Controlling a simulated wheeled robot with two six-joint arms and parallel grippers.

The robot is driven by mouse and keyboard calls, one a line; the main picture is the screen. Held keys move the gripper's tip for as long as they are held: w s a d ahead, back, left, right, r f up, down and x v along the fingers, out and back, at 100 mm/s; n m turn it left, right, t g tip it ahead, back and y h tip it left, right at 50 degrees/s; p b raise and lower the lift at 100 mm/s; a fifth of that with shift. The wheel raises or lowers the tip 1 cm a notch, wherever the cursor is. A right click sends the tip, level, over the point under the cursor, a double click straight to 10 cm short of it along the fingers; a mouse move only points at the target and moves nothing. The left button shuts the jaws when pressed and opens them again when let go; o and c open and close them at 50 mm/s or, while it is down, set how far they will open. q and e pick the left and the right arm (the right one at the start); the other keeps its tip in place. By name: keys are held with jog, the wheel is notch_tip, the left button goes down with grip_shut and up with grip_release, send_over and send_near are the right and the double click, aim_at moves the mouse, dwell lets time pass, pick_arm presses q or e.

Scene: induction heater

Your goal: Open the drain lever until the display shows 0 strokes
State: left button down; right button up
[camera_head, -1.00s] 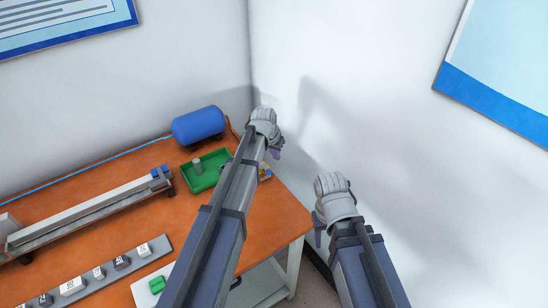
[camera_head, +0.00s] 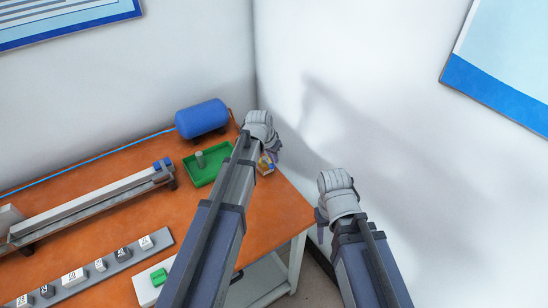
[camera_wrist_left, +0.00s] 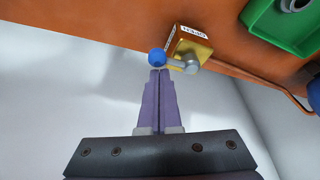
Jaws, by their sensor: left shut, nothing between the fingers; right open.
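The drain valve is a brass block (camera_wrist_left: 190,48) with a white label at the table's edge. A grey lever (camera_wrist_left: 188,66) on it ends in a blue ball knob (camera_wrist_left: 157,58). The block shows partly in the head view (camera_head: 265,168), beside my left gripper (camera_head: 273,157). My left gripper (camera_wrist_left: 159,72) is shut and empty, its tips right at the knob; I cannot tell whether they touch. My right gripper (camera_head: 320,222) is open and empty, off the table's right side. A small green display (camera_head: 159,276) sits on a white box; its digits are unreadable.
A blue tank (camera_head: 202,117) stands at the back of the orange table (camera_head: 130,238). A green tray (camera_head: 213,174) with a grey cylinder lies near the valve. A long metal rail (camera_head: 90,205) and a strip of labelled weights (camera_head: 115,262) lie left. White walls enclose the corner.

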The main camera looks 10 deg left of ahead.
pick_arm(q)
jog(key=shift+s+a+m+h, duration=0.2)
jog(key=shift+s+m+h, duration=0.1)
jog(key=shift+m, duration=0.7)
jog(key=m, duration=0.1)
jog(key=m+g, duration=0.1)
jog(key=m, duration=0.1)
jog(key=shift+s+a+h, duration=0.35)
jog(key=shift+a+h, duration=0.05)
jog(key=m, duration=0.2)
jog(key=a+m+g, duration=0.1)
jog(key=shift+s+m+h, duration=0.3)
jog(key=shift+h, duration=0.1)
jog(key=m, duration=0.1)
jog(key=a+m+g, duration=0.1)
jog(key=shift+s+m, duration=0.1)
jog(key=shift+m, duration=0.3)
jog(key=shift+a, duration=1.1)
jog(key=shift+r, duration=0.15)
